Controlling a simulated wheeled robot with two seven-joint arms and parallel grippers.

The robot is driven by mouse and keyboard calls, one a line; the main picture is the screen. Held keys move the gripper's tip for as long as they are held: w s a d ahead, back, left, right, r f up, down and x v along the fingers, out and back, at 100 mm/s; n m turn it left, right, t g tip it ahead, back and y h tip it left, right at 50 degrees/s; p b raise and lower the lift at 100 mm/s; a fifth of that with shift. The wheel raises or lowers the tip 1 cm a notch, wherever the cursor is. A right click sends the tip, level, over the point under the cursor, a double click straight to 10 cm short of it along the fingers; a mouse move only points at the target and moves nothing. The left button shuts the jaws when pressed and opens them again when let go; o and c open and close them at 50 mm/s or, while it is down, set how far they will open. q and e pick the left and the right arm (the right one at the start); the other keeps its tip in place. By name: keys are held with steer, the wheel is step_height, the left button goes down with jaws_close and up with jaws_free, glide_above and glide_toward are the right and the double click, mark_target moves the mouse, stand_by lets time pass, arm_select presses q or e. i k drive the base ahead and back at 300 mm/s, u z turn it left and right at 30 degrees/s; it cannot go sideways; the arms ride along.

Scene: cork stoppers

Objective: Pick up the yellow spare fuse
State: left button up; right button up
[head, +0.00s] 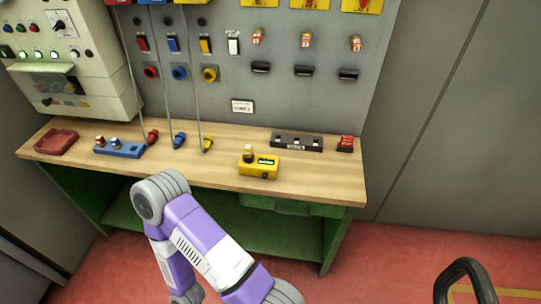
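I cannot pick out the yellow spare fuse with certainty. A small blue block (119,151) lies on the left of the wooden bench, with two small upright pieces on it: one with a copper-orange tone (100,140) and one bluish-white (116,142). They are too small to identify. A yellow box (259,168) with a dark-and-yellow knob (248,154) sits near the bench's front edge. A purple and white arm of mine is bent in front of the bench. Neither gripper shows in the head view.
The wooden bench (200,175) also holds a dark red case (56,142), red, blue and yellow plugs on cables, a black block (297,142) and a red item (346,143). A grey panel (300,100) with switches and sockets stands behind. Bare wood shows along the front.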

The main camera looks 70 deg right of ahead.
mark_target(248, 153)
steer(key=z, duration=1.5)
